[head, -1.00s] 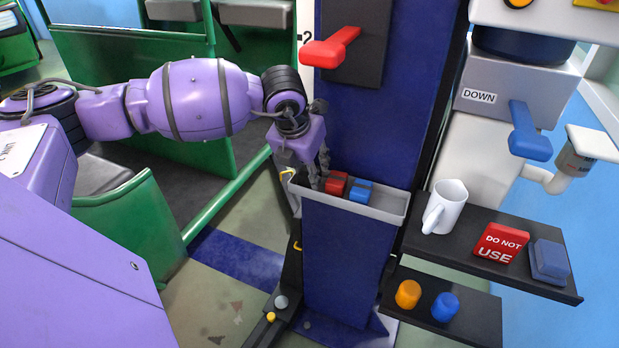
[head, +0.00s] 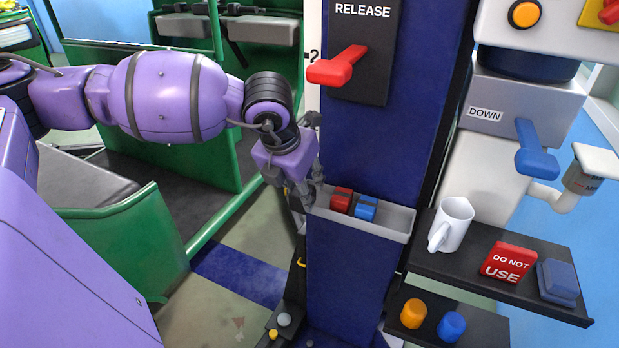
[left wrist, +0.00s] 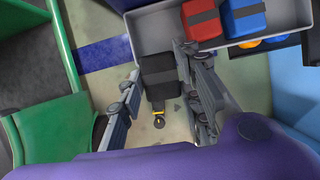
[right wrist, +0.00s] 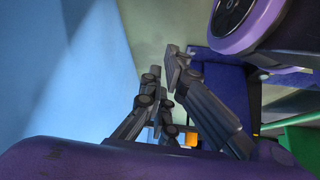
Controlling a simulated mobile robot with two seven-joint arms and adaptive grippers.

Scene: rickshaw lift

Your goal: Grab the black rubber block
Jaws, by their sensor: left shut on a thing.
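The black rubber block (left wrist: 159,78) shows in the left wrist view between the fingers of my left gripper (left wrist: 157,62). My left gripper is shut on it, just outside the left end of the grey tray. In the head view, my left gripper (head: 306,190) hides the block. My right gripper (right wrist: 162,64) shows only in the right wrist view. Its fingertips are a little apart with nothing visible between them.
The grey tray (head: 395,222) on the blue column holds a red block (head: 342,199) and a blue block (head: 366,208). A red lever (head: 336,68) is above. A white mug (head: 453,224) and a red "DO NOT USE" block (head: 508,262) stand on the shelf at right.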

